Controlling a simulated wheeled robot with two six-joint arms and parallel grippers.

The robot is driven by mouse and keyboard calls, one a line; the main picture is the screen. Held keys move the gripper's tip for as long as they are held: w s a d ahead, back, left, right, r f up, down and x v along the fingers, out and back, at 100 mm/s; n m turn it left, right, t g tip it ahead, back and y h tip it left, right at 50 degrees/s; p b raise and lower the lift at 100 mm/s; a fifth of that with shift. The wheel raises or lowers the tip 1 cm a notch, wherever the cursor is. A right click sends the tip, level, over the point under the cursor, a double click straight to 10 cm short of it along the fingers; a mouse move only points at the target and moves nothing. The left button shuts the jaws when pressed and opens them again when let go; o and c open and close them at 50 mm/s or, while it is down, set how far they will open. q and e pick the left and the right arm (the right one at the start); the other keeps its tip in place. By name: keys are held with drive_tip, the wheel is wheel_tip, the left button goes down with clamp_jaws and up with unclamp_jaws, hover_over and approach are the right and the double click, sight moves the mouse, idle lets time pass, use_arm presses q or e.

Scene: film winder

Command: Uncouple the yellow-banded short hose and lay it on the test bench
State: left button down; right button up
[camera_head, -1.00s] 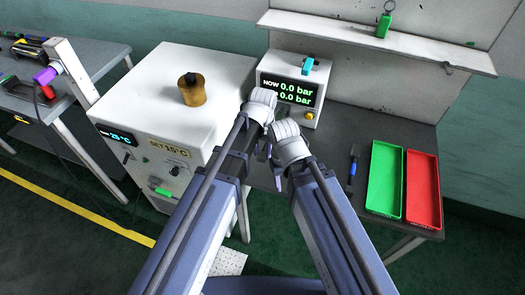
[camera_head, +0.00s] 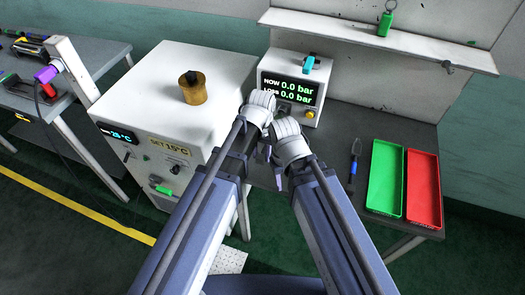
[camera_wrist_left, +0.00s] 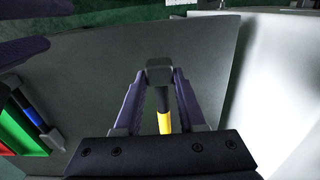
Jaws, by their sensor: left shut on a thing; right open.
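The yellow-banded short hose (camera_wrist_left: 165,122) shows in the left wrist view as a dark tube with a yellow band. My left gripper (camera_wrist_left: 160,82) is shut on it, with the purple fingers on both sides. A grey block sits at the fingertips; I cannot tell whether it belongs to the hose. In the head view the wrists hide the hose and most of my left gripper (camera_head: 264,151). My right gripper (camera_head: 277,178) is open, lower and slightly right of the left one, largely hidden. The test bench (camera_head: 335,125) is the dark grey table under both grippers.
A pressure tester (camera_head: 300,115) reading 0.0 bar stands behind the grippers. A blue-handled tool (camera_head: 352,169), a green tray (camera_head: 385,180) and a red tray (camera_head: 423,190) lie to the right. A white cabinet (camera_head: 225,75) stands left. Bench space shows between tester and trays.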

use_arm(q)
drive_tip(key=shift+s+a, duration=0.2)
drive_tip(key=shift+s, duration=0.5)
drive_tip(key=shift+s+a, duration=0.2)
drive_tip(key=shift+s, duration=0.3)
drive_tip(key=shift+s+a, duration=0.15)
drive_tip(key=shift+s, duration=0.35)
